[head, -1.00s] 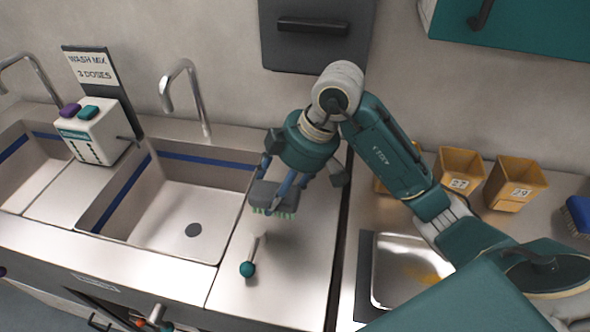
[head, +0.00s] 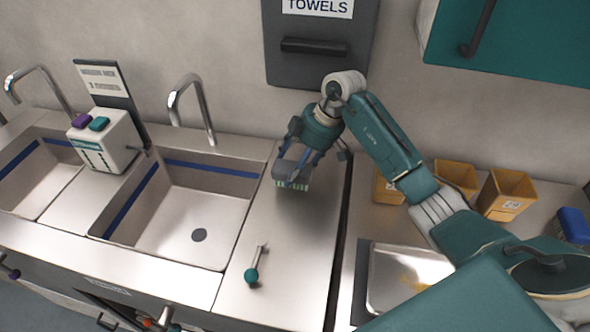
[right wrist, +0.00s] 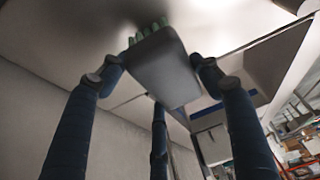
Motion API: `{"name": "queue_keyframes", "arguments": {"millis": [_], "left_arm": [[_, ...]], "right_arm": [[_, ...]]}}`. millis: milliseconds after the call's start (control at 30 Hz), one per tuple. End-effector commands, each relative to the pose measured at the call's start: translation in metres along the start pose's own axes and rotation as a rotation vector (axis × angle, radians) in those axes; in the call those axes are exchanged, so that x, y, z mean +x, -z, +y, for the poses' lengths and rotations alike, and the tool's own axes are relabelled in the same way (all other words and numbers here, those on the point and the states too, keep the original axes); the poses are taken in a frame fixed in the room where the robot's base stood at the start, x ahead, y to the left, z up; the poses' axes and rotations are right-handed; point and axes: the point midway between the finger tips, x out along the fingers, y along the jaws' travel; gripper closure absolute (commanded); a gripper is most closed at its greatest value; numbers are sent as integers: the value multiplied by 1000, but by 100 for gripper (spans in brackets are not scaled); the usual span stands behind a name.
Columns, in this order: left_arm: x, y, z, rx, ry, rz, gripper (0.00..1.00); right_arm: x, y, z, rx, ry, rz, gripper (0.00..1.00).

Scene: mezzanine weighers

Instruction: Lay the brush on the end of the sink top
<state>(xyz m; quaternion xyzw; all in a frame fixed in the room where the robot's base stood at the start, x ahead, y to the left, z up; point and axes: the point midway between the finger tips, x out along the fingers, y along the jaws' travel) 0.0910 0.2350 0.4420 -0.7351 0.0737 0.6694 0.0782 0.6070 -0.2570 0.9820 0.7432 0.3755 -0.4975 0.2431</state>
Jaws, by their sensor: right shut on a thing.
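The brush, with a grey back (head: 291,172) and pale green bristles facing down, is at the far part of the sink top's right end. My right gripper (head: 297,160) is shut on it from above. In the right wrist view the brush's grey body (right wrist: 163,68) sits between the fingers, with its green bristles towards the metal surface. The bristles are at or just above the steel; I cannot tell if they touch. The sink top's end (head: 290,245) is bare steel around a small lever with a teal knob. My left gripper is not in view.
The lever with the teal knob (head: 252,274) stands in front of the brush. A sink basin (head: 180,225) lies to the left. Right of the gap are a metal tray (head: 385,285), yellow bins (head: 507,192) and a blue brush (head: 573,226). A towel dispenser (head: 318,70) hangs behind.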

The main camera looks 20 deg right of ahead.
Motion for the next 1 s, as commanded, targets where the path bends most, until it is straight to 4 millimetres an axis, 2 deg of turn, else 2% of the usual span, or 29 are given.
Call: {"name": "queue_keyframes", "arguments": {"millis": [133,233,533,567,633,1000], "left_arm": [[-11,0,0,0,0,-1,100],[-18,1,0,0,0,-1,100],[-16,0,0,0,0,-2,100],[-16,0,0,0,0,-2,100],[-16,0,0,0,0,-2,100],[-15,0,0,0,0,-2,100]], "right_arm": [[20,-9,-2,3,5,-2,58],[25,-10,3,3,2,0,58],[29,-12,4,1,0,-1,58],[29,-13,4,1,1,-1,33],[29,-13,4,1,1,-1,19],[26,-13,4,1,-1,-1,18]]}}
